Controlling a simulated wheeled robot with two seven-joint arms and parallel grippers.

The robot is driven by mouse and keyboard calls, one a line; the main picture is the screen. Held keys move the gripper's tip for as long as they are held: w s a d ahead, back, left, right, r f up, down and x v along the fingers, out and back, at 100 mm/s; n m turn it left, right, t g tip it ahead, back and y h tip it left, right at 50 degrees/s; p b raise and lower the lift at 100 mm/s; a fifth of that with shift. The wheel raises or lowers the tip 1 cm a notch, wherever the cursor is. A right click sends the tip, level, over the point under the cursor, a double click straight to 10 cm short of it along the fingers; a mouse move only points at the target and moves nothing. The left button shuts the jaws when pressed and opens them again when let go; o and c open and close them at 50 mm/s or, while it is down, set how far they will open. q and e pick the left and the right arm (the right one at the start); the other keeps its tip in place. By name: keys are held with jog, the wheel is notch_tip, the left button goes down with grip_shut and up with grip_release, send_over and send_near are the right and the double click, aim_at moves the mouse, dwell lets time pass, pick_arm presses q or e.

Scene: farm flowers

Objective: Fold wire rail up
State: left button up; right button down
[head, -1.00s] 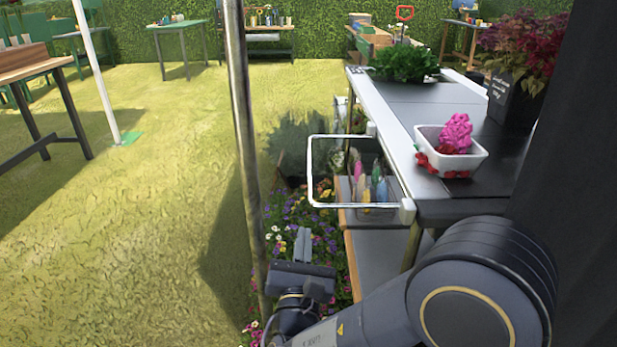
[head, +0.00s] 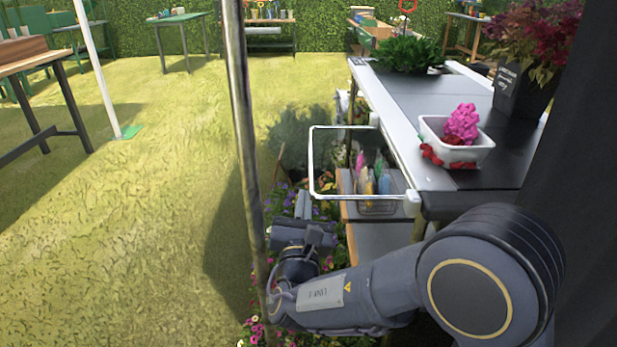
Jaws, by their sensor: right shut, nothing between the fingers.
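The wire rail (head: 311,162) is a thin white rectangular loop. It sticks out to the left from the side of the table (head: 405,150), hinged at white blocks on the table's edge, and looks roughly level. My right gripper (head: 303,203) is below and just left of the rail's near corner. It is shut, with its fingers pointing up and away, and appears apart from the rail. My left gripper is not in view.
A white bowl with pink and red flowers (head: 461,124) and a leafy green plant (head: 404,54) stand on the table. Below the rail is a shelf with colourful packets (head: 372,180). A metal pole (head: 240,130) stands left of my right gripper.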

jog(key=shift+w+d+r+b, duration=0.15)
jog(key=shift+w+r, duration=0.4)
jog(key=shift+r, duration=0.25)
jog(key=shift+w+d+r+b, duration=0.15)
jog(key=shift+w+r, duration=0.35)
jog(key=shift+r, duration=0.25)
jog(key=shift+w+d+r+b, duration=0.15)
jog(key=shift+w+r, duration=0.4)
jog(key=shift+r, duration=0.25)
